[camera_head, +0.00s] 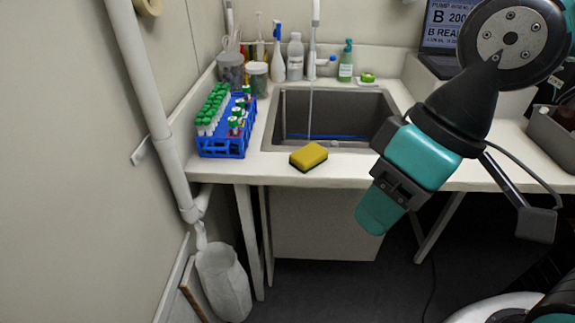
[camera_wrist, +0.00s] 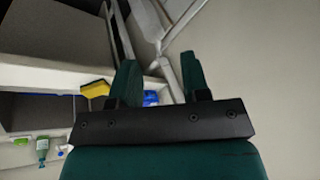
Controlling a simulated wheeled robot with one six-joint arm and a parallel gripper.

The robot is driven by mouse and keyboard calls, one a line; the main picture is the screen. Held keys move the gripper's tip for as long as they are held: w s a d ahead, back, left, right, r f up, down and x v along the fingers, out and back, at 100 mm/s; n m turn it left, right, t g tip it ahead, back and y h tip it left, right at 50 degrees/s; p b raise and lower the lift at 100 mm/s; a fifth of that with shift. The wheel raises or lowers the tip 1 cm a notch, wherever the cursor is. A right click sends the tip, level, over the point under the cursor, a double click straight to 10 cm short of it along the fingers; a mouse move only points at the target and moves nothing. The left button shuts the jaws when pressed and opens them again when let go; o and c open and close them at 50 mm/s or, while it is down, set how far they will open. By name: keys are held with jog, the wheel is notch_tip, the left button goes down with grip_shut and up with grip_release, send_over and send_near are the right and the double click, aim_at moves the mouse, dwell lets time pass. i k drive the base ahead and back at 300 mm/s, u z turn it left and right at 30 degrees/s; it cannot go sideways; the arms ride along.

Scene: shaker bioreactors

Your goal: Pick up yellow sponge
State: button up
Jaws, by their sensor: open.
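The yellow sponge (camera_head: 308,156) has a dark underside and lies on the white counter's front edge, just in front of the sink. It also shows in the wrist view (camera_wrist: 95,89), small, left of my fingers. My gripper (camera_head: 378,212) hangs to the right of the sponge and nearer to the camera, apart from it. In the wrist view my gripper (camera_wrist: 158,80) shows two teal fingers spread apart with nothing held between them.
A blue rack (camera_head: 222,146) with several capped tubes stands left of the sponge. The grey sink (camera_head: 335,105) lies behind it. Bottles, including a green one (camera_head: 346,62), line the back. A white bin (camera_head: 222,282) stands on the floor at left.

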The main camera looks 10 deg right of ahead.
aim_at(305, 159)
jog(key=z, duration=0.1)
jog(key=i, duration=0.85)
jog(key=z, duration=0.25)
